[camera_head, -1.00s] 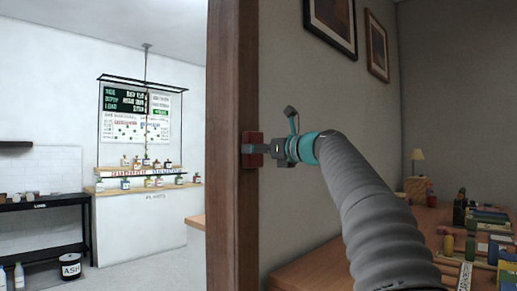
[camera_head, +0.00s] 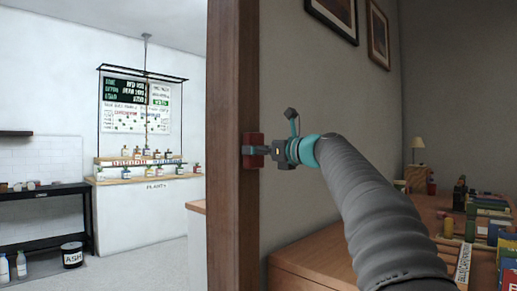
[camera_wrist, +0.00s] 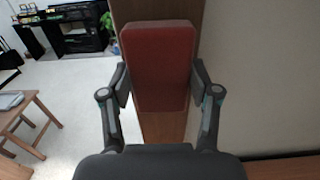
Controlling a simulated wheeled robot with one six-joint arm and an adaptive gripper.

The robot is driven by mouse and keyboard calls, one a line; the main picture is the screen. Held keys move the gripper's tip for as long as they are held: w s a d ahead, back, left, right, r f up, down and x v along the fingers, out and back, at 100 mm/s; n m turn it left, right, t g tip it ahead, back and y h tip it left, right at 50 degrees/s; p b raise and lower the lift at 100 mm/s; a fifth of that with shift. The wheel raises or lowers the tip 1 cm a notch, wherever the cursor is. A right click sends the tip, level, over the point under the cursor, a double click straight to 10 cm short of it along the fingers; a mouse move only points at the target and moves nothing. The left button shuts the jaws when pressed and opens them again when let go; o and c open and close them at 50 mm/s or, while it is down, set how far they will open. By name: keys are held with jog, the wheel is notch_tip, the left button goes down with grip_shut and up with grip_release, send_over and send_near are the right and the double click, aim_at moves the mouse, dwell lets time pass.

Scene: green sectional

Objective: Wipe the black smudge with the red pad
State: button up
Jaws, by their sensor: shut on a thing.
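The red pad (camera_head: 253,150) is held by my gripper (camera_head: 262,150) at the wooden door-frame post (camera_head: 233,80). In the wrist view the red pad (camera_wrist: 160,66) stands upright between the two fingers of my gripper (camera_wrist: 160,88), which are shut on its sides. The pad lies in front of the post, and I cannot tell whether it touches the wood. No black smudge shows in either view; the pad hides part of the post behind it.
A grey wall with framed pictures (camera_head: 378,40) is right of the post. A wooden desk (camera_head: 320,272) with books and bottles stands at lower right. Left of the post is a white room with a counter (camera_head: 150,215), a black shelf (camera_head: 45,215) and open floor.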

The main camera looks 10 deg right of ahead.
jog(key=shift+f, duration=0.45)
jog(key=b+v, duration=0.1)
jog(key=v, duration=0.5)
dwell(0.4)
jog(key=b+v, duration=0.1)
jog(key=v, duration=0.2)
dwell(0.4)
dwell(0.4)
